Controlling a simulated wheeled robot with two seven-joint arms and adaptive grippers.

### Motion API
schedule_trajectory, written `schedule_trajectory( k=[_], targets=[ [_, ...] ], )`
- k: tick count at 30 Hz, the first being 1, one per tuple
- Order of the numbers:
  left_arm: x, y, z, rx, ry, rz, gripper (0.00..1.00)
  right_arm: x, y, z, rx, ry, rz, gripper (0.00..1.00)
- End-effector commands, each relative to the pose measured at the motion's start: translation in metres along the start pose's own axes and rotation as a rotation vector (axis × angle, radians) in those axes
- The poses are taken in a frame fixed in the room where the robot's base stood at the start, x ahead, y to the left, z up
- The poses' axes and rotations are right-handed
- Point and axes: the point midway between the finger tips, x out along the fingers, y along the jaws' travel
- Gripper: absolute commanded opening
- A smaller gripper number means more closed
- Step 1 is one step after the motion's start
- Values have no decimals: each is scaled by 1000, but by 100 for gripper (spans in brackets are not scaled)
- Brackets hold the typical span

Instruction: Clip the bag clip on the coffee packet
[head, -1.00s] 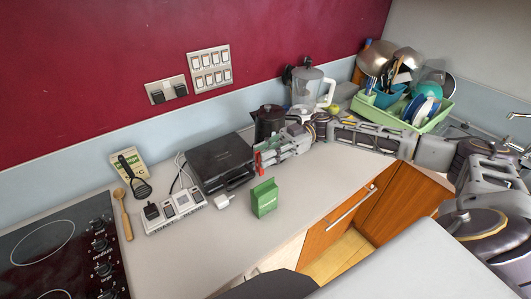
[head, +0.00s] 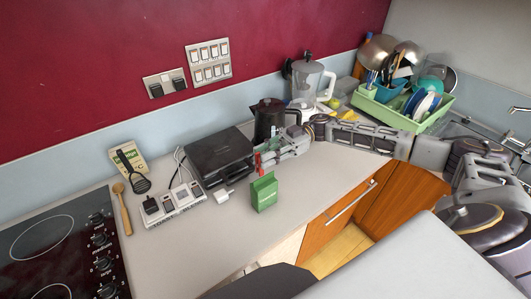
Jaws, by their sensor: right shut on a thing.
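The green coffee packet (head: 264,192) stands upright on the worktop, in front of the black grill. My right gripper (head: 262,159) reaches in from the right, just behind and above the packet in the picture. It is shut on a small red piece at its fingertips, which seems to be the bag clip (head: 258,161). The clip is small and partly hidden by the fingers. A small gap shows between it and the packet's top, though I cannot tell the depth. My left gripper is not in view.
A power strip (head: 174,203) and white plug lie left of the packet. The green dish rack (head: 432,122) is at back right. Worktop in front of the packet is clear.

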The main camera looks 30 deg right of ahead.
Motion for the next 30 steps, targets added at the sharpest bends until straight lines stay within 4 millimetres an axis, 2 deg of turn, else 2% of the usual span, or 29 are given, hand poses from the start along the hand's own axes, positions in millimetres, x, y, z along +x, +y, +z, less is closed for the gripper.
schedule_trajectory(
  k=[30],
  targets=[
    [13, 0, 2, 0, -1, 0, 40, 0, 0, 36, 0, 0, 0, 4]
  ],
)
